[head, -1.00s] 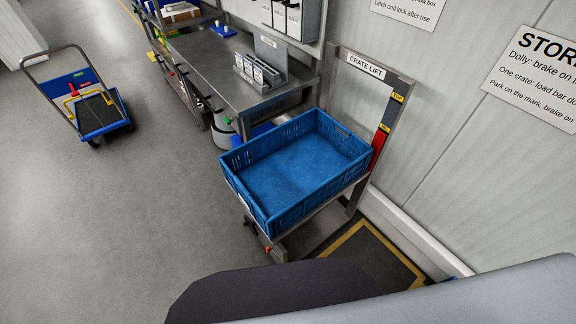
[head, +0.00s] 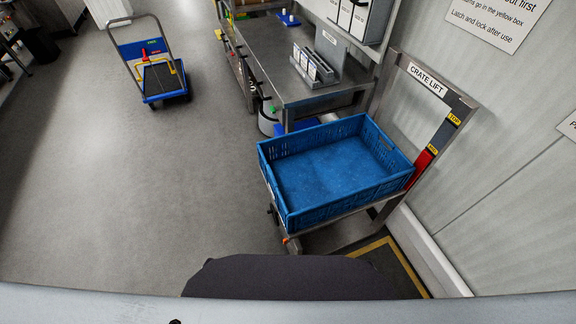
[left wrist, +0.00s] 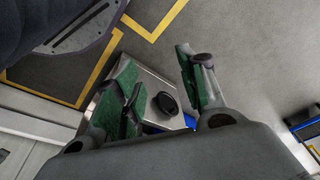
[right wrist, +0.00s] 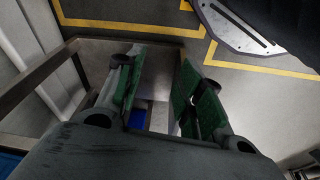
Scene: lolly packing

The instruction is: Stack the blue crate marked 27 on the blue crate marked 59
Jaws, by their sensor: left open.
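One blue open crate (head: 346,204) rests on the crate lift (head: 427,80) in the head view. It looks empty, and I cannot read a number on it. I cannot tell whether it is crate 27 or 59, and no second crate is clearly seen. Neither gripper shows in the head view. In the left wrist view my left gripper (left wrist: 158,66) has its green-padded fingers apart and nothing between them. In the right wrist view my right gripper (right wrist: 163,62) also has its fingers apart and holds nothing.
A blue-decked trolley (head: 164,79) stands on open floor at upper left. A steel bench (head: 268,48) with a rack of cards (head: 313,66) stands behind the lift. A wall (head: 500,130) closes the right side. Yellow floor marking (head: 406,268) lies beside the lift.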

